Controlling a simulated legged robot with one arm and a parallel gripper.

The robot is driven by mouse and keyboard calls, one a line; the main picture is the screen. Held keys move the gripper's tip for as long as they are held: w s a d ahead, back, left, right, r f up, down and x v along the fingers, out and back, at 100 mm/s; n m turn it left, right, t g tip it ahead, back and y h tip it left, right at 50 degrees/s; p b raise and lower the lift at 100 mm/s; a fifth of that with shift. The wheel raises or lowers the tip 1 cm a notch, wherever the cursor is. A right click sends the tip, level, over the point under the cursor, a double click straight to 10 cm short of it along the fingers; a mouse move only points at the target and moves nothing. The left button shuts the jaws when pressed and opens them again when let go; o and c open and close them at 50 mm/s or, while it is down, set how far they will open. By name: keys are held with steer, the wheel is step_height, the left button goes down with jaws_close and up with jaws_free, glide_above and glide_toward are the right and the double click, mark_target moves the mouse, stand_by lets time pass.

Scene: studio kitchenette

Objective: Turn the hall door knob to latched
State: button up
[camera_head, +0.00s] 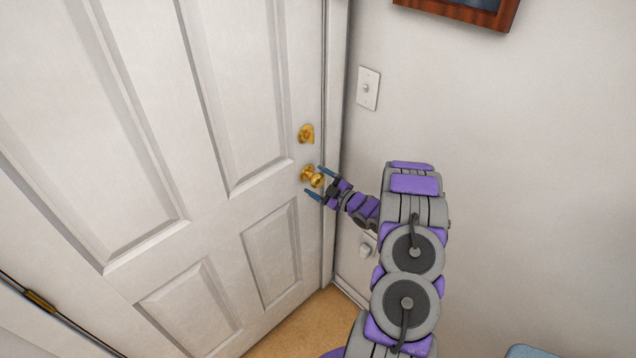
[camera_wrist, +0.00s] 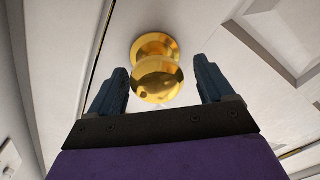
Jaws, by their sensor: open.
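The hall door (camera_head: 220,120) is white with raised panels and looks closed against its frame. Its round brass knob (camera_head: 312,177) sits near the right edge of the door, below a brass deadbolt (camera_head: 306,134). My gripper (camera_head: 314,183) is open at the knob, with one finger above it and one below it in the head view. In the wrist view the knob (camera_wrist: 157,80) shows between and just beyond the two blue fingers (camera_wrist: 160,86), with a visible gap on each side. The latch itself is hidden.
A light switch (camera_head: 368,88) is on the white wall right of the door, and a framed picture (camera_head: 465,10) hangs above. A pale wall fitting (camera_head: 367,247) sits low behind my arm. Tan floor (camera_head: 300,325) shows below the door.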

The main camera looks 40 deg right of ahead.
steer(key=shift+w+a, duration=0.1)
steer(key=shift+w, duration=0.25)
steer(key=shift+d+f, duration=0.15)
steer(key=shift+d, duration=0.35)
steer(key=shift+c, duration=0.9)
steer(key=shift+a, duration=0.35)
steer(key=c, duration=0.6)
steer(key=shift+c, duration=1)
